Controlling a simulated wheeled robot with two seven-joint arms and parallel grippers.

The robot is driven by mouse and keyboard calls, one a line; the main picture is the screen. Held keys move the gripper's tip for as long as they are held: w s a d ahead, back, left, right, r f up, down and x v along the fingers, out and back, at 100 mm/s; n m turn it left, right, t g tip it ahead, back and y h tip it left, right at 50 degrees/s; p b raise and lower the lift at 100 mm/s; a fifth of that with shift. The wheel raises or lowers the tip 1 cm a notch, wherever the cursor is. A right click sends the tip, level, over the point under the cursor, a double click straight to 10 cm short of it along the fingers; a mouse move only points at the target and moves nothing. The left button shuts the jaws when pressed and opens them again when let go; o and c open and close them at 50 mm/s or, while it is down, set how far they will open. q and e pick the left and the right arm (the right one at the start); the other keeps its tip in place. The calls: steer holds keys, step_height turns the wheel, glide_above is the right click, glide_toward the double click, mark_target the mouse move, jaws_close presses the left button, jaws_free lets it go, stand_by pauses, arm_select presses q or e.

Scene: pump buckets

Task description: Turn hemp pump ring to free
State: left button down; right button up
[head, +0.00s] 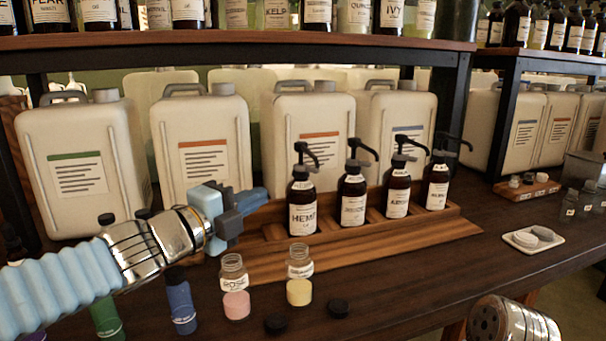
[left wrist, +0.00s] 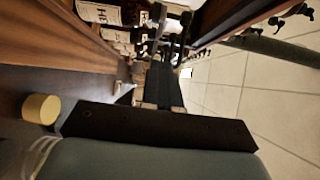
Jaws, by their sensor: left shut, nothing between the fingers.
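The hemp bottle (head: 303,212) is dark brown with a white label and stands upright at the left end of the row of pump bottles. Its black pump and ring (head: 301,172) sit on the neck; whether the ring is locked or free cannot be told. My left gripper (head: 258,197) is shut and empty, left of the hemp bottle and apart from it. In the left wrist view a bottle labelled "HE" (left wrist: 100,13) shows at the top left, cut by the edge.
Several pump bottles stand right of hemp in a wooden rack (head: 450,230). Large white canisters (head: 308,140) stand behind. A shelf (head: 240,43) overhangs the back.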

mark_target(312, 171)
arm_select(q)
steer(key=shift+w+d, duration=0.1)
steer(key=b+x, duration=0.1)
steer(key=x, duration=1.1)
steer(key=shift+w+d, duration=0.55)
steer(key=shift+w, duration=0.15)
arm_select(e)
steer(key=shift+w+d+f, duration=0.1)
steer(key=shift+d+f, duration=0.1)
steer(key=shift+f, duration=0.55)
